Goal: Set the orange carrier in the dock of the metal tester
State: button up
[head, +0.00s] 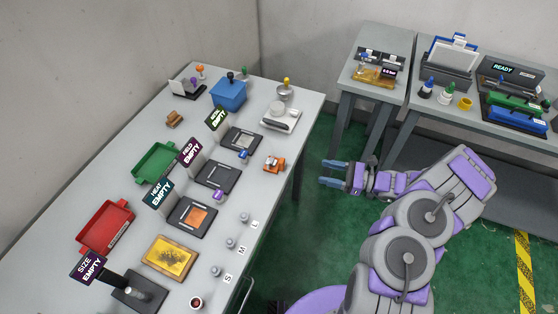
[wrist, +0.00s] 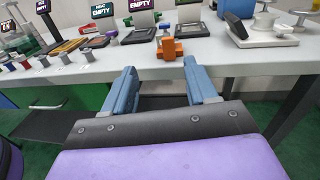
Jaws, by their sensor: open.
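The orange carrier (head: 274,163) stands on the long table near its right edge, and it also shows in the wrist view (wrist: 172,48). The metal tester (head: 240,138) is a dark dock plate with a light centre, behind and left of the carrier. Its green-edged sign (head: 217,119) reads EMPTY; the upper word is small. A small blue piece sits at the plate's near edge. My gripper (head: 323,172) is open and empty, right of the table and apart from the carrier. In the wrist view the carrier is beyond the open fingers (wrist: 160,68), slightly right of their middle.
Similar testers marked FIELD (head: 217,177) and HEAT (head: 192,217) stand along the table. Red (head: 106,228) and green (head: 157,162) trays lie at the far side. Green floor lies between this table and the right benches.

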jog(key=f+m+t, duration=0.1)
jog(key=f, duration=0.1)
jog(key=b, duration=0.2)
send_near(284, 162)
jog(key=x, duration=0.6)
jog(key=shift+w+a+f, duration=0.1)
jog(key=shift+f, duration=0.2)
jog(key=shift+b+x, duration=0.8)
jog(key=shift+x, duration=1.8)
jog(key=shift+d+r, duration=0.2)
jog(key=shift+d, duration=0.45)
jog(key=c, duration=0.7)
jog(key=shift+a, duration=0.15)
jog(key=shift+c, duration=1.4)
jog(key=shift+a, duration=0.3)
grip_shut()
